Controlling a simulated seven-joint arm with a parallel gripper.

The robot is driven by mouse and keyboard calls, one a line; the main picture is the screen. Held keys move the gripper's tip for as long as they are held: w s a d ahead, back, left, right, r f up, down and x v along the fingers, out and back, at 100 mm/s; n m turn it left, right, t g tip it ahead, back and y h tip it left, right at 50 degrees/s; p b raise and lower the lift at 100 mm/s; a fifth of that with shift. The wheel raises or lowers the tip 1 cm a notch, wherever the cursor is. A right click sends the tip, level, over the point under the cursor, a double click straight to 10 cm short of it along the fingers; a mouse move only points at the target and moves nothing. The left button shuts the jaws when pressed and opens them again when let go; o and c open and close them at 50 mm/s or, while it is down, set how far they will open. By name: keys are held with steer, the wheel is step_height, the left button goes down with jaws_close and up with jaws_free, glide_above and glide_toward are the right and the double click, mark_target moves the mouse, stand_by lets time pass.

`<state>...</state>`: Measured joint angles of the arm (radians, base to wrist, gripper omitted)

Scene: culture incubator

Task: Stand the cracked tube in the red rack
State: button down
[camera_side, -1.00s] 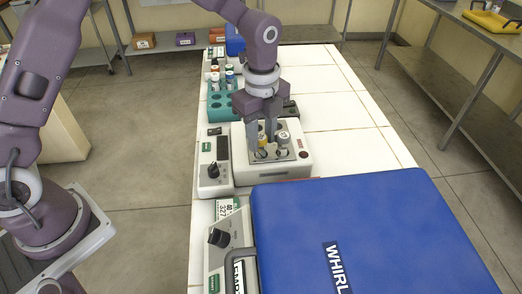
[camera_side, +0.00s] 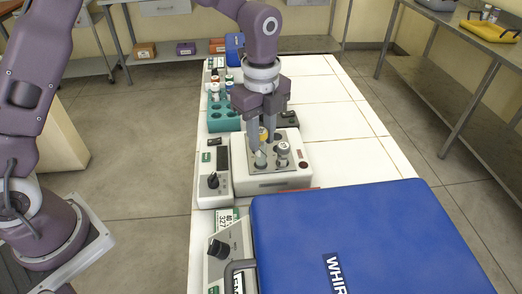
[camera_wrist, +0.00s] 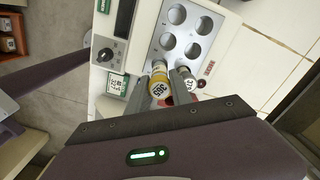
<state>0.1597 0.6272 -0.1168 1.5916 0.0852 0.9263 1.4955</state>
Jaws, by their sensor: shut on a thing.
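My gripper (camera_side: 263,139) is shut on a tube with a yellow band (camera_side: 263,133), which also shows in the wrist view (camera_wrist: 158,90) with printed digits. The tube is roughly upright above the grey well block (camera_side: 293,143) of a white heater; its pale lower end is near the block, and I cannot tell if it is clear of the well. A grey-capped tube (camera_side: 282,149) stands in the block just to the right. No crack can be made out. A red strip (camera_side: 308,189) shows behind the blue lid, possibly the red rack, mostly hidden.
A big blue-lidded machine (camera_side: 360,230) fills the front. A control unit with a black knob (camera_side: 213,181) is left of the heater. Several empty wells (camera_wrist: 168,41) show in the block. White table is clear at right.

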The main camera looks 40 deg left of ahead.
steer(key=r, duration=0.2)
steer(key=d+r, duration=0.1)
steer(key=r, duration=0.2)
steer(key=shift+d, duration=0.1)
steer(key=s+d, duration=0.2)
steer(key=d, duration=0.7)
step_height(320, 180, down, 6)
steer(key=shift+d+f, duration=0.1)
steer(key=shift+f, duration=0.25)
steer(key=shift+f, duration=0.85)
steer(key=shift+f, duration=0.1)
steer(key=shift+f, duration=1.6)
